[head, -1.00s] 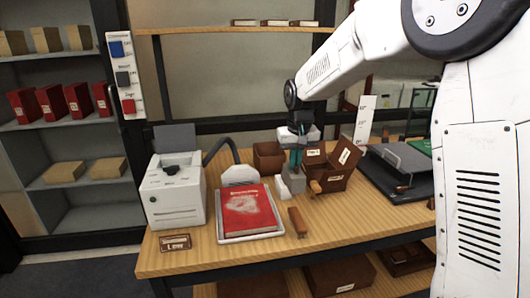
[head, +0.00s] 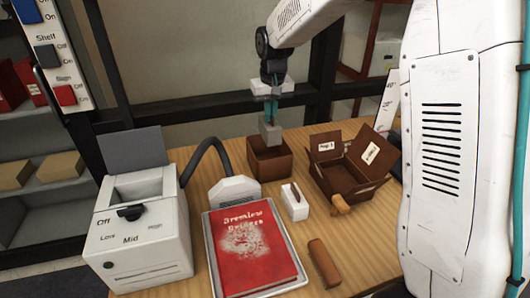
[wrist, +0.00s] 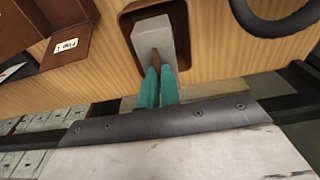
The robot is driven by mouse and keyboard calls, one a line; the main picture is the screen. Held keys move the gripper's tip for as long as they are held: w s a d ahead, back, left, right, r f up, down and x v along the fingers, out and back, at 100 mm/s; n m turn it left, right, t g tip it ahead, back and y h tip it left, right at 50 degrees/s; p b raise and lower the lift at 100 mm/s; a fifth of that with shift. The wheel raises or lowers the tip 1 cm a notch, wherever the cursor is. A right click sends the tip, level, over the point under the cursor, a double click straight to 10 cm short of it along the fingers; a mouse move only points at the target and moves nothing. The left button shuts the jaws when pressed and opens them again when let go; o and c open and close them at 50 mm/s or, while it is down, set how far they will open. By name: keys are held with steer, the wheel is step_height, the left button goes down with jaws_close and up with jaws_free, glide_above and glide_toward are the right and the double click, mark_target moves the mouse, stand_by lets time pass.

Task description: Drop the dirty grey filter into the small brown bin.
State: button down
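The small brown bin (head: 268,172) stands open-topped on the wooden table, left of a larger flapped box. My gripper (head: 271,117) has teal fingers shut on the grey filter (head: 270,134), which hangs upright over the bin's opening in the head view. In the wrist view the teal fingertips (wrist: 156,78) pinch a brown tab on the grey filter (wrist: 152,36). The bin's dark rim (wrist: 125,22) frames the filter there. I cannot tell exactly how far the filter's lower end is from the bin's inside.
The brown flapped box (head: 346,182) stands right of the bin. A white machine (head: 140,228) with a dark hose (head: 204,146) stands left.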

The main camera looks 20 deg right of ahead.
mark_target(271, 128)
steer(key=shift+f, duration=2.9)
steer(key=c, duration=1.5)
jaws_free()
steer(key=shift+d, duration=0.1)
steer(key=shift+c, duration=0.2)
steer(key=shift+r, duration=0.1)
steer(key=r, duration=0.5)
steer(key=s+r, duration=0.1)
steer(key=r, duration=0.1)
steer(key=shift+r, duration=0.3)
